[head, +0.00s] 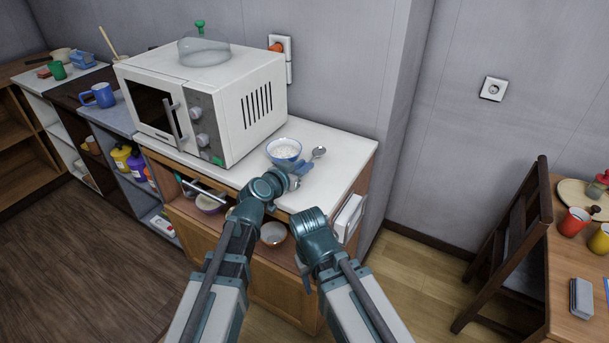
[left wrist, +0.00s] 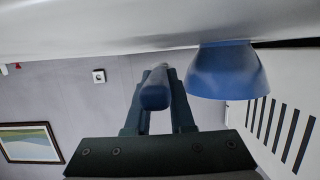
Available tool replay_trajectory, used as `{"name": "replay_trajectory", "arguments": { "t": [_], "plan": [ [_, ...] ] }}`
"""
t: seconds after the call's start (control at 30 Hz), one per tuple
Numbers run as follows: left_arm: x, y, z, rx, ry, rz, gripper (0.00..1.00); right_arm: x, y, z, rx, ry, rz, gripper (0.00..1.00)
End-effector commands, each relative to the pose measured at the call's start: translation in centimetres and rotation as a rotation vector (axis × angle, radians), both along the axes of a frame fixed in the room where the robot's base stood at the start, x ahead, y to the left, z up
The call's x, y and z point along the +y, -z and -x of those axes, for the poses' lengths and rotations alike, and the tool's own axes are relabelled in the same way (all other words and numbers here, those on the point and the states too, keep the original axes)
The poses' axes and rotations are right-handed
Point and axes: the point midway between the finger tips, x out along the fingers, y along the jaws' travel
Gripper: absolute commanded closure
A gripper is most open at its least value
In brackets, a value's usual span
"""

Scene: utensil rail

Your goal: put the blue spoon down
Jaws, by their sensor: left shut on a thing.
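My left gripper (head: 294,171) is shut on the blue spoon, low over the white counter top (head: 345,160). I cannot tell whether the spoon touches the counter. My right gripper (head: 307,278) hangs in front of the cabinet; its fingers are mostly hidden.
A white microwave (head: 235,120) stands left of the bowl, with a glass dome (head: 205,50) on top. The counter's right end is clear. Below, an open shelf holds a bowl (head: 273,234). A dark chair (head: 515,245) and table stand at right.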

Motion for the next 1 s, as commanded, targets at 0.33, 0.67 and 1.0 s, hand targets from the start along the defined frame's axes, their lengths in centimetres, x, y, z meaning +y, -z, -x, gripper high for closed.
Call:
{"name": "replay_trajectory", "arguments": {
  "t": [0.33,0.67,1.0],
  "plan": [
    [0.6,2.0,-0.1,0.001,0.004,0.001,1.0,0.0,2.0,0.0,0.0,0.0,0.0,0.5],
    [0.6,2.3,-0.1,0.001,0.004,0.001,0.6,0.0,2.3,0.0,0.0,0.0,0.0,0.5],
    [0.6,2.3,-0.1,0.001,0.004,0.001,0.48,0.0,2.3,0.0,0.0,0.0,0.0,0.5]
  ]
}}
